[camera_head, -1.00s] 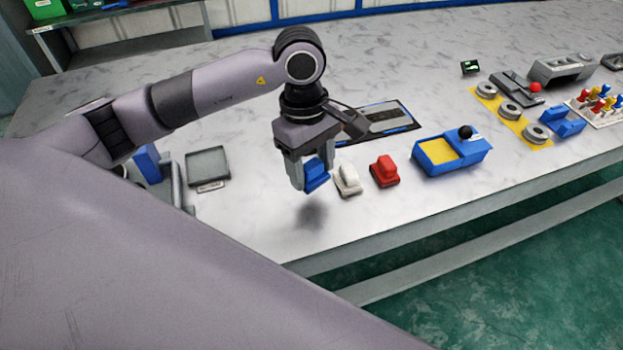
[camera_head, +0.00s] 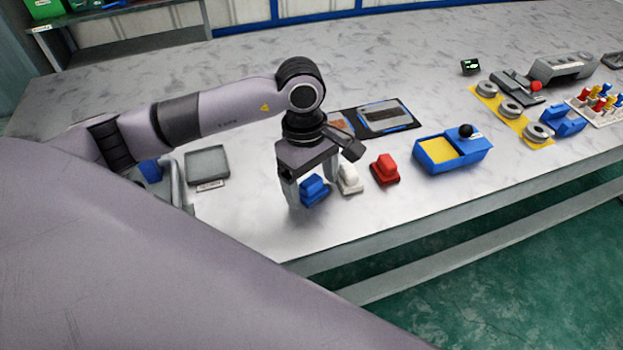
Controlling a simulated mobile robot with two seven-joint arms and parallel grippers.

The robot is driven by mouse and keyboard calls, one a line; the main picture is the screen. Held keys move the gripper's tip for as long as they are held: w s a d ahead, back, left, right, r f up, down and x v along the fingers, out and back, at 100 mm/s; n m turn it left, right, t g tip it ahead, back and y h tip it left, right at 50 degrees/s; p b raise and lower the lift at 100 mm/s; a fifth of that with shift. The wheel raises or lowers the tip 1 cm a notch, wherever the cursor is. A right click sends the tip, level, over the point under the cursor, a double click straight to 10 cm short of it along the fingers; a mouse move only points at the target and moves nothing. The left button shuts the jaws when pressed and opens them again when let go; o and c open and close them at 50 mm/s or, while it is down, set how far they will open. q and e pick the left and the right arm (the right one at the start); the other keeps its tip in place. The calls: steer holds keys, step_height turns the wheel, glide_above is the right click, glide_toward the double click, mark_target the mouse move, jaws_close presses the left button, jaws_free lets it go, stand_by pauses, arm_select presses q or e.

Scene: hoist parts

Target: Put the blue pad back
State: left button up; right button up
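The blue pad (camera_head: 314,191) sits on the grey table at the left end of a row, beside a white pad (camera_head: 350,180) and a red pad (camera_head: 385,170). My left gripper (camera_head: 312,188) points down over the blue pad, with its fingers on either side of it. The fingers look spread, with a small gap at the near left finger; the far finger is partly hidden. My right gripper is not in view.
A blue tray with a yellow inset and black knob (camera_head: 437,153) stands right of the red pad. A dark panel (camera_head: 384,117) lies behind the row. A grey square block (camera_head: 207,163) is at left. The table's front edge (camera_head: 330,254) is close.

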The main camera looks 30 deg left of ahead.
arm_select(q)
steer(key=shift+r+p, duration=0.3)
step_height(320, 180, up, 12)
steer(key=a, duration=0.1)
steer(key=shift+w+a+f+b, duration=0.15)
steer(key=shift+w+a+b, duration=0.05)
steer(key=shift+b, duration=0.25)
